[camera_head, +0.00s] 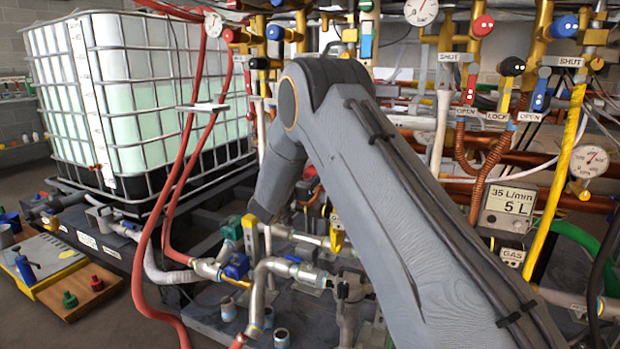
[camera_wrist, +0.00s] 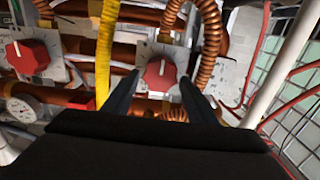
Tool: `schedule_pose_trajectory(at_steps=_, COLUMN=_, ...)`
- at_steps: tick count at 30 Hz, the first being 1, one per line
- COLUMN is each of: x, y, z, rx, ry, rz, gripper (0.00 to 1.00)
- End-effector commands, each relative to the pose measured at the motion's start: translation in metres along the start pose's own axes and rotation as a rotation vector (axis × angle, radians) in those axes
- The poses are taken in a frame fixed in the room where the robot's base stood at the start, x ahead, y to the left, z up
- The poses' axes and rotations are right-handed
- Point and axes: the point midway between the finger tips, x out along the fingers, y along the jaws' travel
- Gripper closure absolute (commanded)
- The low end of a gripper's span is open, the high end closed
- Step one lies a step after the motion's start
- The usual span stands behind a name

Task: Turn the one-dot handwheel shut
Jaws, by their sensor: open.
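My gripper (camera_wrist: 160,77) is open in the wrist view, its two dark fingers apart. A red knob or wheel (camera_wrist: 160,72) with a white pointer mark shows between the fingertips, on a pale plate. I cannot tell whether the fingers touch it. A second red knob (camera_wrist: 28,56) with a white mark is at the upper left, beyond a yellow pipe. I cannot make out dots on either, so which is the one-dot handwheel is unclear. In the head view my arm hides the gripper and the area around it.
Copper corrugated hoses (camera_wrist: 212,40) and a yellow pipe (camera_wrist: 106,50) run close to the fingers. A gauge (camera_wrist: 21,108) is at lower left.

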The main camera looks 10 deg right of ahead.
Motion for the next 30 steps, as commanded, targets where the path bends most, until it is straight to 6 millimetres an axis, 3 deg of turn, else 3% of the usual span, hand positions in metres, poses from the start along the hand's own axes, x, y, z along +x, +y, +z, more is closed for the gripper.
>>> schedule_pose_trajectory(at_steps=6, x=0.0146, y=-0.0001, z=0.0008, rx=0.001, ry=-0.001, rz=-0.001, gripper=0.48)
schedule_pose_trajectory(at_steps=13, x=0.0151, y=-0.0002, z=0.0003, rx=0.000, ry=-0.001, rz=-0.001, gripper=0.48)
schedule_pose_trajectory(at_steps=14, x=0.0151, y=-0.0002, z=0.0003, rx=0.000, ry=-0.001, rz=-0.001, gripper=0.50)
schedule_pose_trajectory(at_steps=19, x=0.0149, y=-0.0002, z=0.0003, rx=0.000, ry=-0.001, rz=-0.001, gripper=0.78)
schedule_pose_trajectory(at_steps=30, x=0.0147, y=0.0002, z=0.0002, rx=0.058, ry=-0.001, rz=-0.001, gripper=0.78)
